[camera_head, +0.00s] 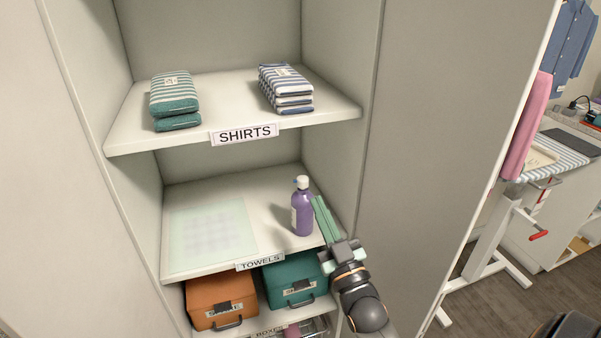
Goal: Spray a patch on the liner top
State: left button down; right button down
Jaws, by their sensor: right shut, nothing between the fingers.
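A purple bottle (302,213) with a white top and a small blue part stands upright on the middle shelf, labelled TOWELS. A pale green-white liner (180,256) lies flat on the left of this shelf, with a faint bluish-grey patch (207,231) at its middle. My right gripper (318,201) is shut and empty, its green fingers just right of the bottle and pointing up and left. I cannot tell whether the fingers touch the bottle. My left gripper is not in view.
The upper shelf (225,110), labelled SHIRTS, holds green striped (174,95) and blue striped (285,88) folded cloth. Below stand an orange box (203,312) and a teal box (290,272). Cabinet walls enclose both sides. An ironing board (556,157) stands outside to the right.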

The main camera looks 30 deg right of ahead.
jog(key=shift+s+r, duration=0.1)
jog(key=shift+s, duration=0.05)
notch_tip(320, 180, up, 4)
jog(key=r+p, duration=0.1)
jog(key=p, duration=0.1)
send_over(303, 181)
jog(key=s+a, duration=0.1)
jog(key=f, duration=0.3)
jog(key=shift+s+d+f, duration=0.15)
jog(key=shift+s+f, duration=0.1)
jog(key=shift+f, duration=0.1)
jog(key=shift+d+f+b, duration=0.15)
jog(key=shift+f+b, duration=0.15)
jog(key=shift+f, duration=0.3)
